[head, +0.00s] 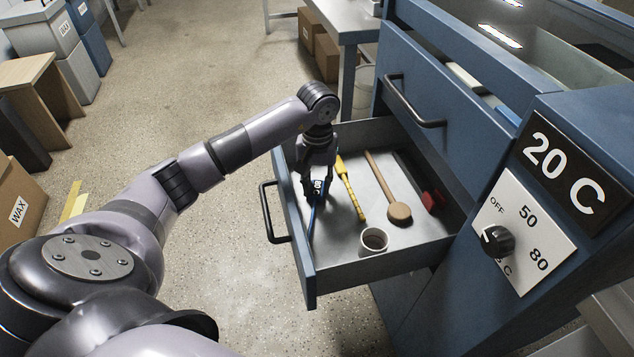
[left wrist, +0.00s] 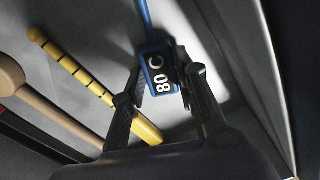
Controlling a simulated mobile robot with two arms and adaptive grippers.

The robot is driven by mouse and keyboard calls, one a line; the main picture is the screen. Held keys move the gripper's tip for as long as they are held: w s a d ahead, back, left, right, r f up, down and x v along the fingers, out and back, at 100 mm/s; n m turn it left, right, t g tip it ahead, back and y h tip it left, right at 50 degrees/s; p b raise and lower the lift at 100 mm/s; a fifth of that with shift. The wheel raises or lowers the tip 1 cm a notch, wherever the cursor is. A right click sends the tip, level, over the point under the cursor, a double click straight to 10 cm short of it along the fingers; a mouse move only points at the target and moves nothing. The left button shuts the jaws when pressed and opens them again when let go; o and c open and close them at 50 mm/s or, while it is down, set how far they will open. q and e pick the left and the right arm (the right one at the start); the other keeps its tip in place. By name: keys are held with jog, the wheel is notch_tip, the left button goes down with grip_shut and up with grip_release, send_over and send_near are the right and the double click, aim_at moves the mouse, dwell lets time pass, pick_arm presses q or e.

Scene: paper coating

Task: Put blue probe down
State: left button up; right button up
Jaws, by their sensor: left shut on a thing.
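The blue probe (head: 313,213) is in the open drawer (head: 336,267), along its left side. Its blue head with an "80 C" label (left wrist: 160,77) shows between the fingers in the left wrist view. My left gripper (head: 314,182) reaches down into the drawer and is shut on the probe's head. The fingers also show in the left wrist view (left wrist: 160,95), one on each side of the head. The probe's thin blue rod extends away from the head. I cannot tell whether the probe touches the drawer floor. My right gripper is not in view.
In the drawer, a yellow tool (head: 349,187), a wooden tool (head: 385,182), a red-ended tool (head: 432,199) and a cup (head: 374,240) lie or stand right of the probe. A temperature dial (head: 497,240) and a "20 C" sign (head: 565,173) are on the blue cabinet.

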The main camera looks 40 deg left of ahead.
pick_arm(q)
jog(key=o, duration=1)
jog(key=shift+r, duration=0.4)
notch_tip(320, 180, up, 3)
jog(key=shift+w+f+p, duration=0.1)
jog(key=shift+p, duration=0.35)
notch_tip(320, 180, up, 8)
jog(key=shift+r+p, duration=0.25)
jog(key=shift+p, duration=0.4)
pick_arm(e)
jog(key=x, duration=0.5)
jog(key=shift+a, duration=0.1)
